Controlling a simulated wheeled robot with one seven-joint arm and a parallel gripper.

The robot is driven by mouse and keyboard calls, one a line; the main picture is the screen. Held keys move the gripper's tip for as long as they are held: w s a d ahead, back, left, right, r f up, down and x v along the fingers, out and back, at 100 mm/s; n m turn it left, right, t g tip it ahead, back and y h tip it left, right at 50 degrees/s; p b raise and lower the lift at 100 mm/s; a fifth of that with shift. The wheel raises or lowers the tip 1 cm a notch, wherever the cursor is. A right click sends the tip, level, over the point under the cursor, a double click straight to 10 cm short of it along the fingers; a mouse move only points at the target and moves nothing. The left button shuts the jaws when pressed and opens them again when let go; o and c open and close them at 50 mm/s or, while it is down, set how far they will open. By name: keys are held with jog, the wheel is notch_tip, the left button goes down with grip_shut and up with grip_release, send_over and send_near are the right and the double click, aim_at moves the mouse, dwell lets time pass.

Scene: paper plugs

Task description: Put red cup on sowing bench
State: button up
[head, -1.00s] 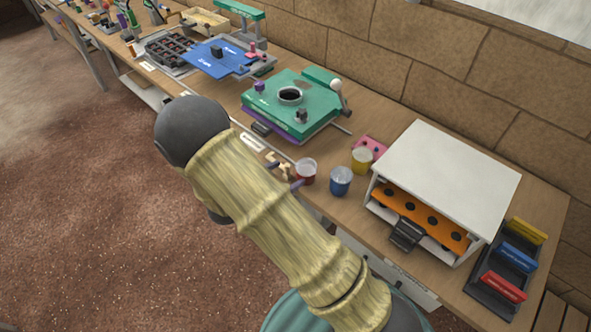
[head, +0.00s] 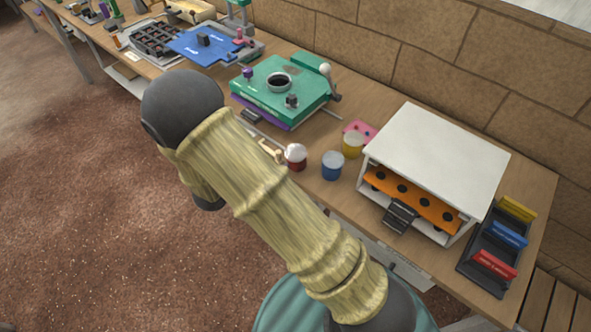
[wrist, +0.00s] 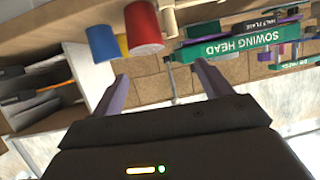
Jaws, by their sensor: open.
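The red cup (head: 296,160) stands upright on the wooden bench (head: 357,98) near its front edge, left of the blue cup (head: 332,168) and the yellow cup (head: 352,146). In the wrist view, which looks upside down, the red cup (wrist: 145,28) lies ahead of my gripper (wrist: 162,82). The gripper's two purple fingers are spread apart, with nothing between them and a gap to the cup. In the head view my arm hides the gripper. No label marks which part of the bench is the sowing bench.
The green sowing head (head: 282,92) sits behind and left of the cups. A white cabinet (head: 437,140) with an orange tray (head: 412,199) stands to their right. A pink piece (head: 360,130) lies behind the cups. A rack of coloured blocks (head: 500,243) is at the far right.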

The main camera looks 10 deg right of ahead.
notch_tip(320, 180, up, 7)
jog(key=d+n+g+y, duration=0.1)
jog(key=d+n+y, duration=0.1)
jog(key=n+y, duration=0.6)
jog(key=s+d+r+n+g+y, duration=0.1)
jog(key=s+d+g, duration=0.1)
jog(key=s, duration=0.6)
jog(key=s+d+r+n+g+y, duration=0.1)
jog(key=s+d+r+g, duration=0.1)
jog(key=s+d, duration=0.3)
jog(key=s+g, duration=0.1)
jog(key=s, duration=0.1)
jog(key=shift+s+d, duration=0.2)
jog(key=shift+s, duration=0.2)
